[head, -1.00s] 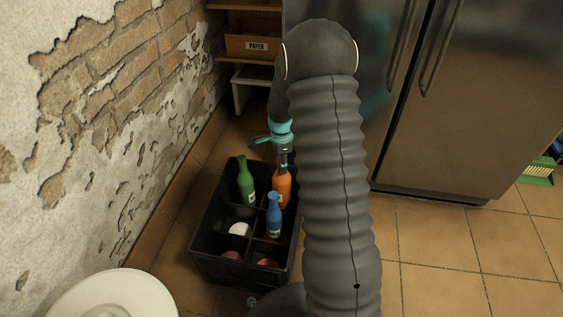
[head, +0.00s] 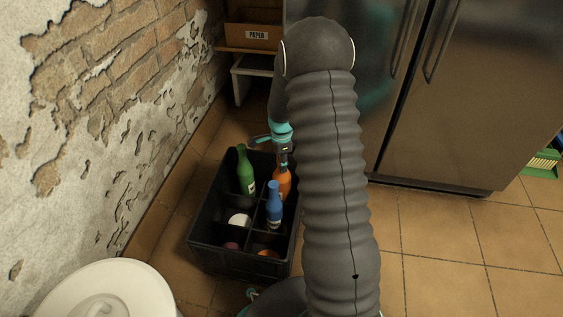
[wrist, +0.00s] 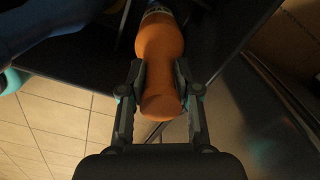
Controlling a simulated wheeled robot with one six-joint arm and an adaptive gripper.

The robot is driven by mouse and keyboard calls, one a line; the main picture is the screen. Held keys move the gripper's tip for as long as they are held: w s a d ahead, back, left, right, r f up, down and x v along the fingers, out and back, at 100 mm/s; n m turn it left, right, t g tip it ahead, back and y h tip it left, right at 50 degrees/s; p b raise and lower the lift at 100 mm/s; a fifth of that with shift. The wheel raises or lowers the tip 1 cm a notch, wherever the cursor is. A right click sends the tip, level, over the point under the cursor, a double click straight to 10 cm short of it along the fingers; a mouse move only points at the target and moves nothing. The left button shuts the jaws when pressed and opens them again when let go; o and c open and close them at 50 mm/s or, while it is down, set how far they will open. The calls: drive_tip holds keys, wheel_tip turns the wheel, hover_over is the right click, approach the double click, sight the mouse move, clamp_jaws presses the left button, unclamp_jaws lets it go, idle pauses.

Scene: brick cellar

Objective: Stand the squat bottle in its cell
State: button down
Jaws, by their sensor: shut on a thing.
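My gripper (head: 284,158) is shut on the neck of an orange bottle (head: 282,184). In the wrist view the two fingers (wrist: 160,100) press on either side of the orange bottle (wrist: 158,45), and a white label shows at its far end. The bottle looks upright at the back right cell of the black crate (head: 240,263). Its lower part is hidden by the crate's dividers and the blue bottle, so I cannot tell whether its base touches the floor of the cell.
A green bottle (head: 245,172) stands in the back left cell and a blue bottle (head: 274,206) in front of the orange one. Lower items, one with a white top (head: 239,220), sit in other cells. A peeling wall (head: 110,130) is left; a fridge (head: 455,110) stands behind right.

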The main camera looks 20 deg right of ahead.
drive_tip(key=shift+f, duration=0.6)
drive_tip(key=c, duration=0.7)
unclamp_jaws()
drive_tip(key=shift+c, duration=0.2)
